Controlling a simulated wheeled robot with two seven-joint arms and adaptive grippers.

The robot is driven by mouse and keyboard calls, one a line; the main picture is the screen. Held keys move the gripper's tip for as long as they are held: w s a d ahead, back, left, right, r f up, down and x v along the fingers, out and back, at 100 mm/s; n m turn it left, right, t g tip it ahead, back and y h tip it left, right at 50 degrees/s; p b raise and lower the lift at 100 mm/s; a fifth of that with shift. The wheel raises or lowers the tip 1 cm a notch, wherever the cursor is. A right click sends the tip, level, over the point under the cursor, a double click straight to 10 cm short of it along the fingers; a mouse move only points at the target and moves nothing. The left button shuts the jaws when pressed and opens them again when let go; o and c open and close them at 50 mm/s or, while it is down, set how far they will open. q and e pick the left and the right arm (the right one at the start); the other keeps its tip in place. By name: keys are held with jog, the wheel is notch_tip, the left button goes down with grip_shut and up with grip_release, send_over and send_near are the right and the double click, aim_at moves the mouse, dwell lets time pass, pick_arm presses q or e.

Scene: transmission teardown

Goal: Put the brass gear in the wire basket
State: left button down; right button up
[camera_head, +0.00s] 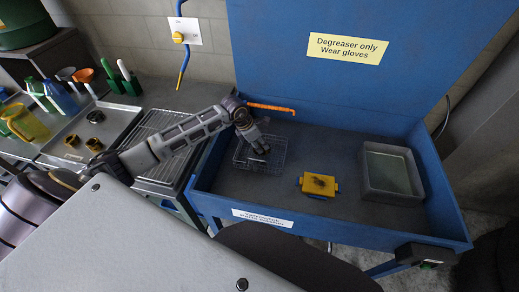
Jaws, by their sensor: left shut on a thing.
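The wire basket (243,162) stands inside the blue wash tub, at its left end. My left arm reaches over the tub's left wall, and my left gripper (261,149) points down at the basket. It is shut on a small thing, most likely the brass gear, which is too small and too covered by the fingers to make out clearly. I cannot tell whether it touches the basket floor. My right gripper is not in view.
An orange spout (270,108) is behind the basket. Left are a metal tray (66,146) with several dark parts, a ribbed drainer (160,177) and bottles.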

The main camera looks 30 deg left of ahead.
pick_arm(q)
jog(key=shift+f, duration=1.9)
jog(key=c, duration=1)
grip_release()
jog(key=shift+c, duration=0.2)
jog(key=shift+o, duration=0.3)
jog(key=shift+s+a+r, duration=0.1)
jog(key=shift+a+r, duration=0.05)
jog(key=shift+r, duration=0.35)
jog(key=v, duration=0.4)
jog(key=shift+s+r, duration=0.15)
jog(key=shift+r, duration=0.1)
jog(key=v, duration=0.6)
jog(key=shift+r, duration=0.25)
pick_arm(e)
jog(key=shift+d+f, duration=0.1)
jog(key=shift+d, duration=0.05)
